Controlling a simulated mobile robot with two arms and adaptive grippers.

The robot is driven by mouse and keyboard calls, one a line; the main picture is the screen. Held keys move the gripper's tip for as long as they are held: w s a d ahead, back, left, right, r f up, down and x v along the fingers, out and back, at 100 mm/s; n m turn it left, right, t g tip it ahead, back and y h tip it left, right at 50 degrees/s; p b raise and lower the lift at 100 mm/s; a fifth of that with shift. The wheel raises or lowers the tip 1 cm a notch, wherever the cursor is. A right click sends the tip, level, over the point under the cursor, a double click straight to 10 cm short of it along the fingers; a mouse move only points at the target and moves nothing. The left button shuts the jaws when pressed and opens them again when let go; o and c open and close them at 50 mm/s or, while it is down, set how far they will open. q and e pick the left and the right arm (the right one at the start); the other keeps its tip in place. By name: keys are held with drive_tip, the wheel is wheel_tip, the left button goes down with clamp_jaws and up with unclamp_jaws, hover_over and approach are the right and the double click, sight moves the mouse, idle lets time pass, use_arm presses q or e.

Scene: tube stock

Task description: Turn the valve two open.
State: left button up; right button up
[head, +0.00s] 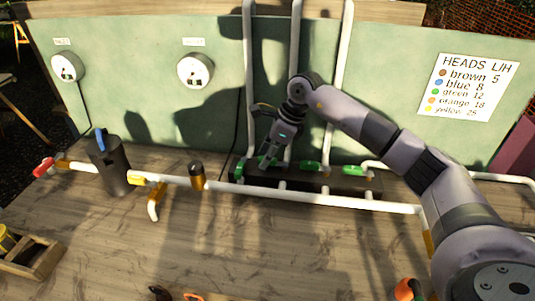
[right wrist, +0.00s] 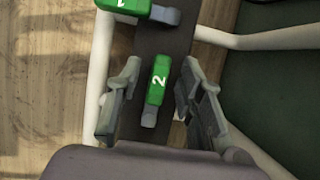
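The valve two handle (right wrist: 157,82) is green with a white 2, in the middle of the right wrist view. It lies lengthwise along the dark manifold bar (right wrist: 164,42). My right gripper (right wrist: 162,70) is open; its fingers stand on either side of this handle, with visible gaps. The green valve one handle (right wrist: 128,6), at the top of that view, lies across the bar. In the head view my right gripper (head: 268,158) reaches down to the manifold (head: 345,184) and partly hides valve two. My left gripper is not in view.
More green handles (head: 310,167) sit along the manifold to the right. White upright pipes (head: 343,80) rise behind it. A white pipe (head: 330,200) runs along its front. A dark can (head: 110,165) stands at left. The bench front (head: 230,255) has clear room.

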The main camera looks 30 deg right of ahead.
clamp_jaws()
idle(0.4)
idle(0.4)
